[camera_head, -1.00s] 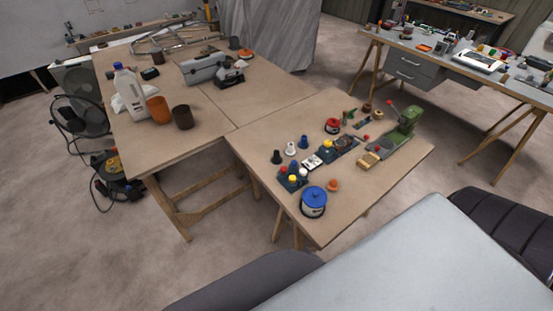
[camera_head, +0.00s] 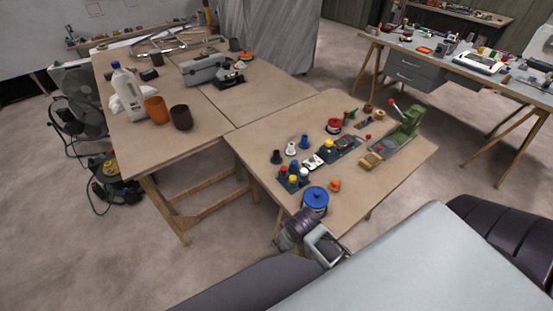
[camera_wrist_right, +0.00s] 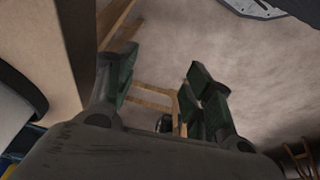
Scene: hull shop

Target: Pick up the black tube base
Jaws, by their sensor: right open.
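The black tube base (camera_head: 276,157) appears to be the small black cone standing upright on the near table, left of a white cone (camera_head: 291,149) and a blue cone (camera_head: 304,142). My right gripper (camera_head: 302,230) is at the table's front edge, below the blue-lidded pot and well short of the black cone. In the right wrist view its two dark green fingers (camera_wrist_right: 163,78) are spread with nothing between them; floor and wooden trestle legs show beyond. The black cone cannot be made out in that view. My left gripper is in neither view.
A green press (camera_head: 404,128) stands at the right. The table's left front corner is bare.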

